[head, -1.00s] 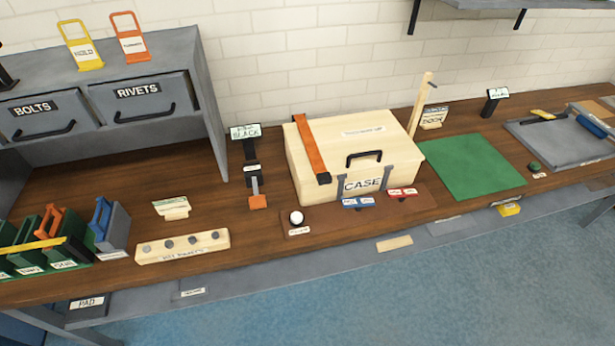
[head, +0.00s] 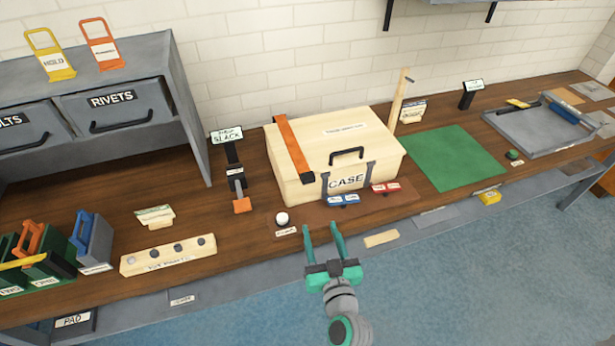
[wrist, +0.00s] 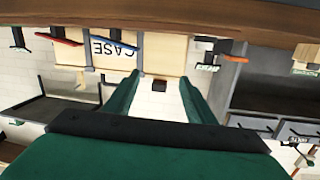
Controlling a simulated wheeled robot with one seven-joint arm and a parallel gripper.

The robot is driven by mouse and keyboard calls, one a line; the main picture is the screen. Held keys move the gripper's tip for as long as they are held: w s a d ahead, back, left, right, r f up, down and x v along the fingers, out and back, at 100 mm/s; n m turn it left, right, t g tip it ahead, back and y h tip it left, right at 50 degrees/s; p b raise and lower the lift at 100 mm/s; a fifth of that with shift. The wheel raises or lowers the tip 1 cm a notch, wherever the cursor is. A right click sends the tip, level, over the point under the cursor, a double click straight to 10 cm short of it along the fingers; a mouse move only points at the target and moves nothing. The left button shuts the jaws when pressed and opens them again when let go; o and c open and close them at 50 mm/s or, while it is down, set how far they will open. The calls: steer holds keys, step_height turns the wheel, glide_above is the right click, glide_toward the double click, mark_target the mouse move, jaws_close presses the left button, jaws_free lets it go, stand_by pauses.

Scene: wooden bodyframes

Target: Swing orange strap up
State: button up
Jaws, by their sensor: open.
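The orange strap (head: 295,150) lies over the left part of the cream case's lid, running from the back edge to the front edge with a dark end piece at the front. The case (head: 385,150) stands closed on the wooden bench, with a black handle and a "CASE" label on its front. My gripper (head: 322,230) is open and empty, in front of the bench edge, below and to the right of the strap. In the wrist view the case (wrist: 110,60) appears upside down beyond my open green fingers (wrist: 158,82). I cannot make out the strap there.
A white ball (head: 282,218) sits in front of the case, near blue (head: 343,200) and red (head: 385,188) labelled pieces. A slack post with an orange tab (head: 242,205) stands left of the case. A green mat (head: 455,158) lies right. A wooden post (head: 398,95) rises behind.

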mark_target(310, 181)
steer(key=w+r+n+y, duration=0.2)
steer(key=w+r, duration=0.3)
steer(key=r, duration=0.1)
steer(key=shift+t, duration=0.3)
steer(key=x, duration=1)
steer(key=shift+w+a, duration=0.1)
steer(key=shift+a, duration=0.1)
jaws_close()
